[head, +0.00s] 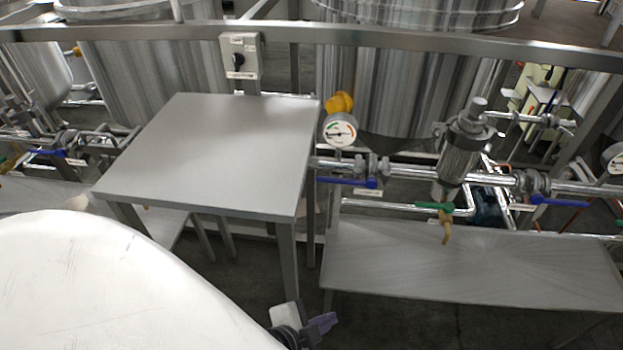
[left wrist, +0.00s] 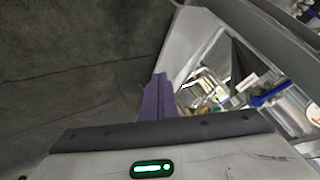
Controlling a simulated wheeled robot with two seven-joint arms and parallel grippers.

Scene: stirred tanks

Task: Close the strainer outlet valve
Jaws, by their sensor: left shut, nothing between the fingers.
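A metal strainer (head: 462,150) stands on the horizontal pipe right of centre. A blue-handled valve (head: 347,183) is left of it and another blue-handled valve (head: 558,202) is right of it; both handles lie roughly along the pipe. A green-handled valve (head: 434,206) with a brass spout hangs beneath the strainer. The small labels are unreadable. My left gripper (head: 322,324) is low at the bottom edge, well apart from the valves. Its purple fingers (left wrist: 157,98) are shut and empty in the left wrist view, where a blue handle (left wrist: 272,94) also shows. My right gripper is not in view.
A bare grey table (head: 220,150) stands left of the pipework. A low grey bench (head: 470,265) lies beneath the strainer. A steel rail (head: 400,38) crosses above, before large tanks. A pressure gauge (head: 339,131) rises beside the table. Dark floor (head: 400,325) is open in front of the bench.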

